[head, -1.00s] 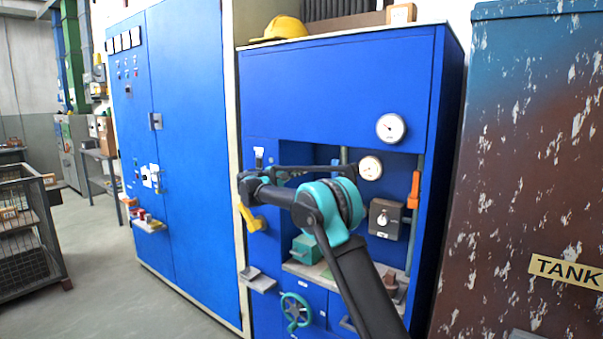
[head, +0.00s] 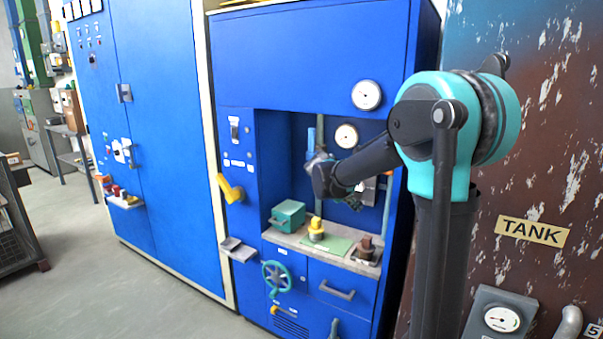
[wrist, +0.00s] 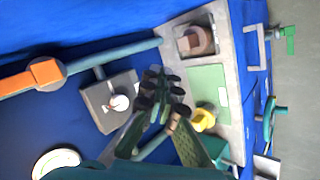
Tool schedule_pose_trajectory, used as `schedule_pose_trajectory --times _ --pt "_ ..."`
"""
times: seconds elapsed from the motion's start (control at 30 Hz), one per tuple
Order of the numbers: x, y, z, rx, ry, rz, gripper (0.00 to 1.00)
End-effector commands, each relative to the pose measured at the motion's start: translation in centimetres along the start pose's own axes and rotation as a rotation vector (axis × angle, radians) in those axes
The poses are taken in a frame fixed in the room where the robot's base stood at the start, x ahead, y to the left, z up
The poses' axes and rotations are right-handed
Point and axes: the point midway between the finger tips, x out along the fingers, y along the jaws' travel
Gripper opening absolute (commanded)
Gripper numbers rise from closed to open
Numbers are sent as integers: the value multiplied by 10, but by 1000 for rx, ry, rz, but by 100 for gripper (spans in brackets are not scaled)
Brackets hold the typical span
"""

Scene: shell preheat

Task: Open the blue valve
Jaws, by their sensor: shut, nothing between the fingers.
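The likely blue valve is a light-blue upright handle (head: 311,138) on a pipe in the cabinet's recess, left of the lower gauge. Its lower part is hidden by my wrist, and I cannot make it out in the wrist view. My gripper (head: 352,202) is inside the recess, below and right of the handle, partly hidden behind my arm. In the wrist view, my gripper's dark fingertips (wrist: 163,88) are shut and empty, in front of the back panel and above the shelf. They do not appear to touch the handle.
A grey box with a white knob (wrist: 112,101) and a pipe with an orange lever (wrist: 45,73) are near my gripper. The shelf holds a green box (head: 288,215), a yellow item (head: 316,230) and a brown item (head: 366,247). The tank (head: 550,150) is at right.

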Motion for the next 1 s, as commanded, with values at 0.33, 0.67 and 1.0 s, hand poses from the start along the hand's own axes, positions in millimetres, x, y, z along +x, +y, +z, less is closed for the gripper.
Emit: schedule_pose_trajectory --times 0.33,0.67,1.0 --pt "4 -82 188 265 -25 -333 0" --pt "-14 -170 298 483 -14 -565 0" --pt "-18 -186 312 521 -8 -604 0"
